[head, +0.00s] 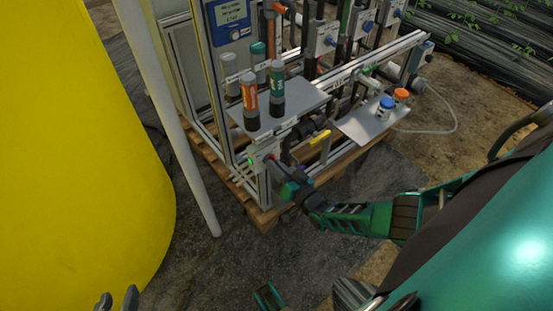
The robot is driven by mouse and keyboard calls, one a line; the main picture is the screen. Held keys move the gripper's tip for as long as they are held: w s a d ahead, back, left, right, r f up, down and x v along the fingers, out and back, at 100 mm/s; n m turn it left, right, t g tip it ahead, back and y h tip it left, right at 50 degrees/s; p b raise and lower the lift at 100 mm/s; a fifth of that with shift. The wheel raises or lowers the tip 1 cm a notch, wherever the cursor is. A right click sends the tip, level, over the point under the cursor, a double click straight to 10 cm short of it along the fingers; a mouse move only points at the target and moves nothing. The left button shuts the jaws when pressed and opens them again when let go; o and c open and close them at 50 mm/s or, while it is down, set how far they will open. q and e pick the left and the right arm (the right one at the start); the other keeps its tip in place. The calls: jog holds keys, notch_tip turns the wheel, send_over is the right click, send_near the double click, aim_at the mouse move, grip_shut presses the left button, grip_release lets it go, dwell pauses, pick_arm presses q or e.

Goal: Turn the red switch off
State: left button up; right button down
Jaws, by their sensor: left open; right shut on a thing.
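The red switch (271,157) sits on a small pale box with a green spot, low on the front corner post of the skid frame. Only a little red shows, as my gripper covers most of it. My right gripper (275,163) reaches in from the right and is shut on the switch. The switch's exact angle cannot be told. My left gripper (117,300) shows only as two grey fingertips at the bottom left edge, apart and empty, far from the switch.
A large yellow tank (75,150) fills the left, with a white pole (165,100) beside it. A grey shelf (300,100) above the switch holds several capped bottles. A lower plate (355,127) holds two small jars. The skid stands on a wooden pallet (262,217).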

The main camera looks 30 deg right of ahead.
jog(key=shift+d+n+b, duration=0.2)
jog(key=shift+n+b, duration=0.25)
jog(key=shift+n, duration=6.55)
jog(key=c, duration=1.2)
grip_release()
jog(key=shift+o, duration=0.2)
jog(key=shift+s, duration=0.1)
jog(key=s+d+p, duration=0.1)
jog(key=s+p, duration=0.2)
jog(key=s, duration=0.9)
jog(key=shift+s, duration=0.35)
